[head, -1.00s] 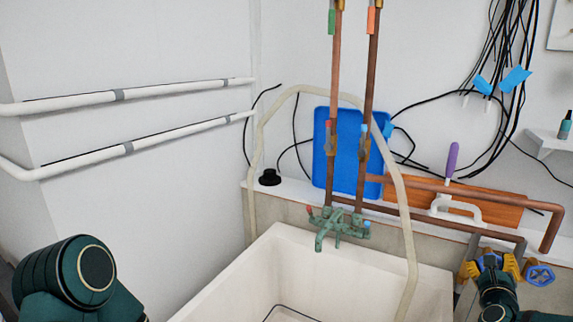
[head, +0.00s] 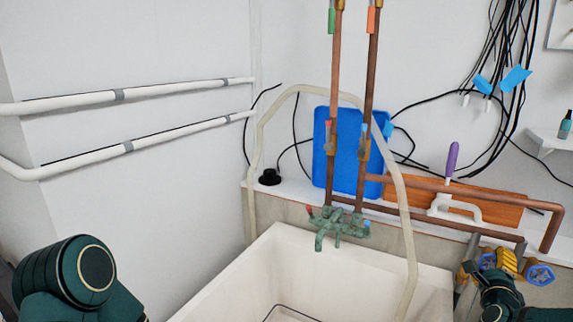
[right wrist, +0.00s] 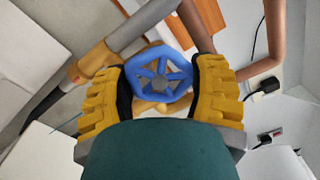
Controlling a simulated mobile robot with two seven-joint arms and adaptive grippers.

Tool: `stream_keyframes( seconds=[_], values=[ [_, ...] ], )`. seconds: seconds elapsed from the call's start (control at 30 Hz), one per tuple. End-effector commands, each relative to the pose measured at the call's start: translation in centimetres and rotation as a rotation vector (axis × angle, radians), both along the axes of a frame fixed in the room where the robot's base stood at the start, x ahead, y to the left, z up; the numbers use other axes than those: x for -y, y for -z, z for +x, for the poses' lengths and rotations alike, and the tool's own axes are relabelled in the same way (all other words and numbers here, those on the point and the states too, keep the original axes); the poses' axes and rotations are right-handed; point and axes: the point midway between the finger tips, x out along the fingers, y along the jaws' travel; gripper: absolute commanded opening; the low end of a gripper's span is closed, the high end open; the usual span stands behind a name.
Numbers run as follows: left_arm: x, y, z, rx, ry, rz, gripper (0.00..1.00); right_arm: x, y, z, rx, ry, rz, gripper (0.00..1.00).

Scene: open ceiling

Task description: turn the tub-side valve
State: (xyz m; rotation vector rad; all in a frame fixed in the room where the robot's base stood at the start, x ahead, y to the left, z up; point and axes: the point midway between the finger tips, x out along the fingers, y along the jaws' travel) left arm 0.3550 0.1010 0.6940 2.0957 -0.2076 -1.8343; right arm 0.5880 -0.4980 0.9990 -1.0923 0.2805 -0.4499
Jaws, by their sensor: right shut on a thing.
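The tub-side valve has a blue spoked handwheel (head: 487,261), just right of the utility tub (head: 433,290). My right gripper (head: 491,267) reaches it from below with yellow ribbed fingers, partly hiding it. In the right wrist view, the blue handwheel (right wrist: 159,74) sits between the two fingers of the right gripper (right wrist: 160,82). The fingers are shut on its rim from both sides. A second blue handwheel (head: 540,275) is to the right, apart from the gripper. My left arm shows at the lower left, but its gripper is out of view.
A green faucet (head: 338,226) is mounted at the tub's back. Copper pipes (head: 470,188) run above the valves, and a pale hose (head: 404,215) hangs into the tub. A purple-handled tool (head: 452,158) stands on the ledge. White pipes (head: 130,146) line the left wall.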

Motion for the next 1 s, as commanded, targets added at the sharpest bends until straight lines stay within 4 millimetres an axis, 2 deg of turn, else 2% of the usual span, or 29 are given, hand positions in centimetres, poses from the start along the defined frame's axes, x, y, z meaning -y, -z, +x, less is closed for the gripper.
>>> stream_keyframes(
  seconds=[0.1, 0.37, 0.63, 1.0],
  values=[
    [-0.01, 0.01, 0.00, 0.000, 0.000, 0.000, 0.00, -0.04, 0.18, -0.06, -0.043, -0.001, -0.068, 0.18],
    [-0.01, 0.01, 0.00, 0.000, 0.000, 0.000, 0.00, -0.02, 0.23, -0.08, -0.052, 0.000, -0.082, 0.17],
    [0.00, 0.02, 0.00, 0.000, 0.000, 0.000, 0.00, -0.06, 0.13, -0.06, -0.179, -0.002, -0.316, 0.17],
    [0.00, 0.01, 0.00, 0.000, 0.000, 0.000, 0.00, -0.03, 0.13, -0.07, -0.217, -0.002, -0.382, 0.17]
  ],
)
